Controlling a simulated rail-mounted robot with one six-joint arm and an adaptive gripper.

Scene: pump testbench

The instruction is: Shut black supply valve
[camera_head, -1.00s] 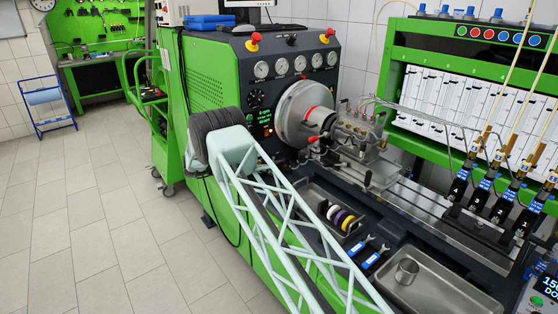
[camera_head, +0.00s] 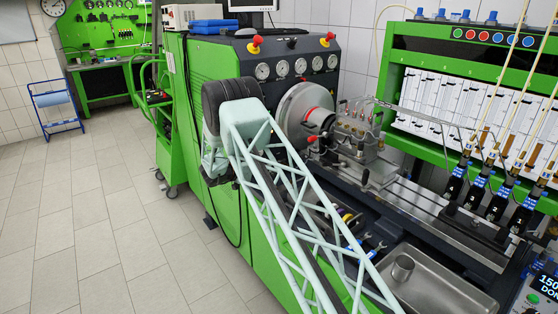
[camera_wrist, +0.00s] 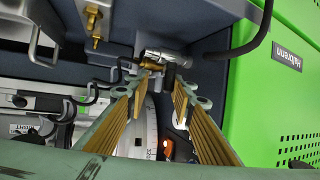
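In the head view a small black handle (camera_head: 291,41) sits on the machine's top ledge between two red-and-yellow knobs. I take it to be the black supply valve; its exact position is too small to tell. In the wrist view my gripper (camera_wrist: 163,88) is open, its two ribbed fingers apart with nothing held between them. A silver and brass fitting (camera_wrist: 164,57) with a dark part lies just beyond the fingertips. I cannot tell whether this is the black valve or whether a finger touches it.
The round chuck (camera_head: 305,113) and pressure gauges (camera_head: 281,68) are on the machine front. A green perforated panel (camera_wrist: 285,110) stands close on the right in the wrist view. A brass fitting (camera_wrist: 93,20) and black hoses are nearby. Tiled floor (camera_head: 105,215) is open at left.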

